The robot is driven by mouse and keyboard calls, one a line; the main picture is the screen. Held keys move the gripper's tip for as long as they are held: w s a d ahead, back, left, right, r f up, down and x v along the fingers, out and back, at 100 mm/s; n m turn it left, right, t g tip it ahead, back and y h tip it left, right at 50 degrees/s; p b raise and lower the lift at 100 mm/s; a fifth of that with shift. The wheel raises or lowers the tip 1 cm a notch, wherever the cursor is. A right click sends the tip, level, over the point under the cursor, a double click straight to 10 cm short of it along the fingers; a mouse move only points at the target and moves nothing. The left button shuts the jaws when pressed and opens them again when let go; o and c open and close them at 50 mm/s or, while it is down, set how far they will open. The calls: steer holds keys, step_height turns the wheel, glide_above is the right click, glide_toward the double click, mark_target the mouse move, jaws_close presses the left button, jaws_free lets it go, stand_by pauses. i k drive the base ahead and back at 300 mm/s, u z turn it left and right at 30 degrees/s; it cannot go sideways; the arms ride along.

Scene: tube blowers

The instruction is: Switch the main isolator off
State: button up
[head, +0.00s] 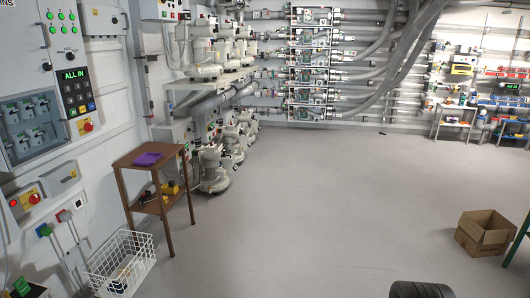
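Two red rotary handles on yellow plates show on the left wall in the head view. One switch (86,126) is at the lower right of the grey control cabinet (50,85), below a keypad. The other switch (32,198) is on a grey box lower down at the left, with a red button beside it. I cannot read which one is the main isolator, nor their handle positions. The cabinet's display (73,76) reads "ALL IN" in green. My gripper is not in view; a dark rounded part shows at the bottom edge.
A cardboard box (485,233) lies at the right. The middle floor is clear. Blowers (215,170) and pipes line the back.

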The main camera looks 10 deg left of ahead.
mark_target(88, 127)
steer(key=u, duration=0.25)
steer(key=i, duration=2.15)
steer(key=u, duration=1.1)
steer(key=i, duration=1.2)
steer(key=u, duration=1.7)
steer(key=i, duration=1)
steer(key=u, duration=0.55)
